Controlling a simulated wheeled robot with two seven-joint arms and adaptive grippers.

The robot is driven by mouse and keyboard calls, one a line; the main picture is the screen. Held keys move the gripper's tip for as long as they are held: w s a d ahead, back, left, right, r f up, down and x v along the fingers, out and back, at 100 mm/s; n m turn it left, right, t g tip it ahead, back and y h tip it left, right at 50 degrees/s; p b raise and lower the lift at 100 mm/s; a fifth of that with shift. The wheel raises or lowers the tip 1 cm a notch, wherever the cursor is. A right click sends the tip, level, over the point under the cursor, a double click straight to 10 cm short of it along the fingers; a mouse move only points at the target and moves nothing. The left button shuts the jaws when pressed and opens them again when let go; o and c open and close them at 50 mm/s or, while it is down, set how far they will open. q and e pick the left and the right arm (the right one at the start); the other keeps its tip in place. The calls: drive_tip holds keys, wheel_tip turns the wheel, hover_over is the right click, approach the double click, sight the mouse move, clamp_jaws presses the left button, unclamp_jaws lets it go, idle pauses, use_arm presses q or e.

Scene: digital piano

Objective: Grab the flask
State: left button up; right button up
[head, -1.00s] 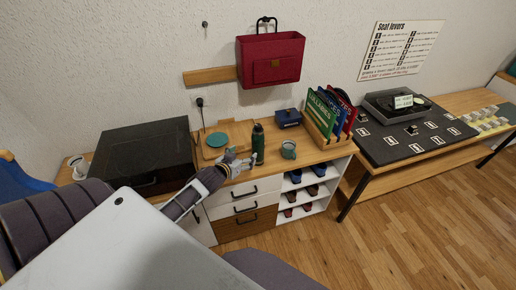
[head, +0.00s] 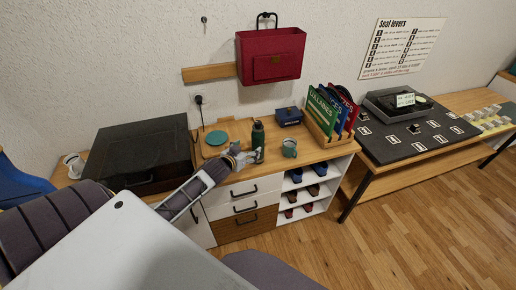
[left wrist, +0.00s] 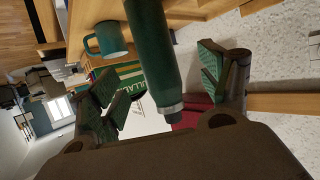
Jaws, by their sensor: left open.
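The flask (head: 258,136) is dark green with a metal ring and a dark cap. It stands upright on the wooden cabinet top, left of the green mug. My left gripper (head: 250,156) is at the flask's lower left side in the head view. In the left wrist view the flask (left wrist: 155,60) lies between the two open, green-padded fingers of the left gripper (left wrist: 165,90), with gaps to either side. The head view hides part of the flask's lower body behind the gripper. My right gripper is not in view.
A green mug (head: 289,148) stands right of the flask. A teal round item (head: 216,138) lies on a wooden board behind the gripper. A large black box (head: 139,153) is at left, a dark blue box (head: 288,116) behind, and a folder rack (head: 326,140) at right.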

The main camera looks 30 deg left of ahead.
sight(255, 145)
use_arm(q)
drive_tip(key=shift+b+x, duration=1.65)
drive_tip(key=shift+x, duration=0.65)
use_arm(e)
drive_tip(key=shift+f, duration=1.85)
use_arm(q)
drive_tip(key=shift+w, duration=0.1)
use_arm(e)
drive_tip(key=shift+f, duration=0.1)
use_arm(q)
drive_tip(key=shift+d+b+x, duration=0.1)
drive_tip(key=shift+b+x, duration=0.5)
drive_tip(key=shift+b, duration=0.1)
drive_tip(key=shift+d+b+x, duration=0.15)
drive_tip(key=shift+b+x, duration=0.5)
drive_tip(key=shift+w+f+b, duration=0.15)
drive_tip(key=shift+w+b, duration=0.55)
drive_tip(key=shift+w, duration=0.15)
drive_tip(key=shift+w+f+b, duration=0.1)
drive_tip(key=shift+w+b, duration=0.2)
drive_tip(key=shift+w, duration=0.1)
drive_tip(key=shift+a, duration=0.1)
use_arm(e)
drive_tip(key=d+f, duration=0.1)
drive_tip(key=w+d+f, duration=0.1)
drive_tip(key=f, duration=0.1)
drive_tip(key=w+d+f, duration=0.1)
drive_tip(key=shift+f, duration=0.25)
